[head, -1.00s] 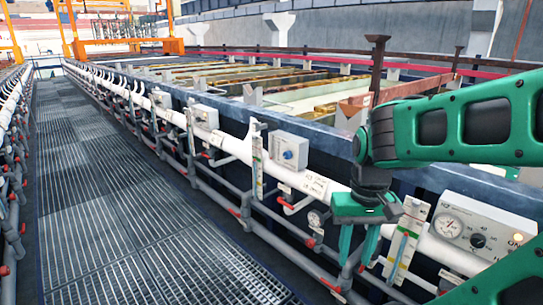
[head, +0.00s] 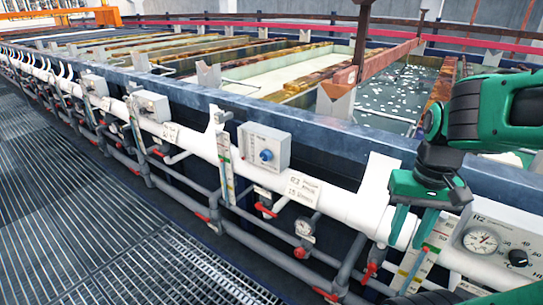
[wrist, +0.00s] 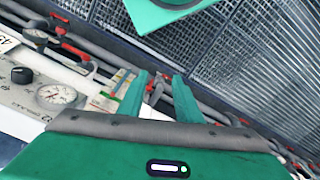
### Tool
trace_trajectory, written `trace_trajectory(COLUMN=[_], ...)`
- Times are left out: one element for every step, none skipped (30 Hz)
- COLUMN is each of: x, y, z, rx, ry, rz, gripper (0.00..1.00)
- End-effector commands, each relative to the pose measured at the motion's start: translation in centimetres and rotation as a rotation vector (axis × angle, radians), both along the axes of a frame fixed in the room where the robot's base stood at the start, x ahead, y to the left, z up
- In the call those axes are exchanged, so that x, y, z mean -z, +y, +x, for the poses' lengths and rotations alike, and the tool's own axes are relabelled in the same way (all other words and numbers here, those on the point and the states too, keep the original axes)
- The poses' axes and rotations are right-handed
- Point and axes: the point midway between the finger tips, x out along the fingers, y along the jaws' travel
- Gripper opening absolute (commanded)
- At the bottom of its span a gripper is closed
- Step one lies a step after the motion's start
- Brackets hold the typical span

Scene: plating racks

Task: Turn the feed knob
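A grey control box (head: 264,147) with a blue knob (head: 266,155) stands on the tank's side, left of my gripper. A larger panel (head: 492,240) at the right carries a white dial gauge and a black knob (head: 517,258); in the wrist view this black knob (wrist: 22,75) is at the left, beside the gauge (wrist: 57,95). I cannot read which knob is the feed knob. My green gripper (head: 411,228) is open and empty, pointing down in front of the white pipe, left of the gauge panel. It touches neither knob.
The white pipe (head: 335,200) runs along the tank, with grey pipes, red-handled valves (head: 265,209) and a small gauge (head: 304,228) below. A strip meter (head: 420,262) is close to my fingers. The grated walkway (head: 90,200) is clear.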

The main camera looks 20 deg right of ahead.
Motion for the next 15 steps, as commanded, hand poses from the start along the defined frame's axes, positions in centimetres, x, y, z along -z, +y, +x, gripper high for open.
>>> trace_trajectory(x=[0.0,0.0,0.0,0.0,0.0,0.0,0.0,0.0,-0.1,-0.4,-0.5,-0.5,-0.4,-0.4,-0.2], y=[0.0,0.0,0.0,0.0,0.0,0.0,0.0,0.0,0.0,0.0,-0.1,-0.2,-0.3,-0.5,-1.0], z=[0.0,0.0,0.0,0.0,0.0,0.0,0.0,0.0,-0.3,-0.9,-0.9,-0.7,-0.4,0.1,0.8], rx=[0.0,0.0,0.0,0.0,0.0,0.0,0.0,0.0,-0.002,-0.004,-0.005,-0.008,-0.011,-0.016,-0.025], ry=[0.0,0.0,0.0,0.0,0.0,0.0,0.0,0.0,-0.001,-0.009,-0.011,-0.006,-0.001,0.005,0.015], rz=[0.0,0.0,0.0,0.0,0.0,0.0,0.0,0.0,0.0,-0.001,-0.002,-0.005,-0.008,-0.012,-0.018], gripper=[0.31,0.31,0.31,0.31,0.31,0.31,0.31,0.38,0.48,0.5,0.5,0.5,0.5,0.5,0.5])
